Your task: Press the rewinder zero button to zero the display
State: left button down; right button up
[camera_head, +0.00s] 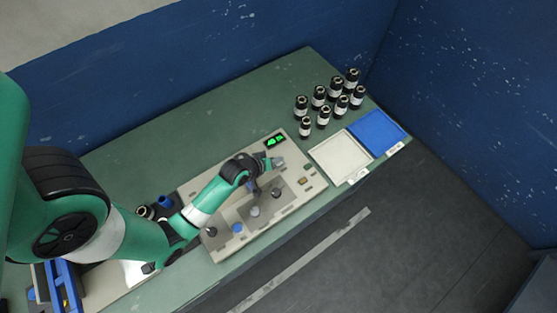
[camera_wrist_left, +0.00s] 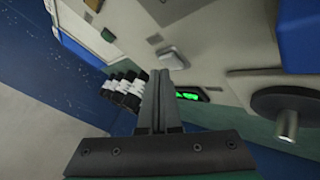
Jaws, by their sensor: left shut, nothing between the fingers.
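The control panel (camera_head: 222,247) is a pale sloping-looking plate on the green bench. Its display (camera_head: 275,140) glows green near the top corner; it also shows in the left wrist view (camera_wrist_left: 190,95), partly behind my fingers, with digits too small to read. My left gripper (camera_head: 279,162) is over the panel close below the display. In the left wrist view its fingers (camera_wrist_left: 160,74) are shut and empty. A pale raised square button (camera_wrist_left: 173,59) lies just beyond the fingertips; I cannot read a label or tell whether they touch. My right gripper is out of view.
Dark upright posts (camera_head: 276,193) stand on the panel, with a tan block (camera_head: 303,181) and a blue knob (camera_head: 237,228). Several black-and-white rolls (camera_head: 323,117) stand behind. A white tray (camera_head: 340,157) and a blue tray (camera_head: 376,132) lie at right.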

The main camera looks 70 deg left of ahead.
aim_at(277, 165)
pick_arm(q)
jog(key=shift+f, duration=0.5)
dwell(0.7)
jog(key=shift+r+p, duration=0.75)
jog(key=shift+r, duration=0.15)
notch_tip(277, 165, up, 5)
jog(key=p, duration=0.5)
jog(key=shift+d, duration=0.1)
dwell(0.6)
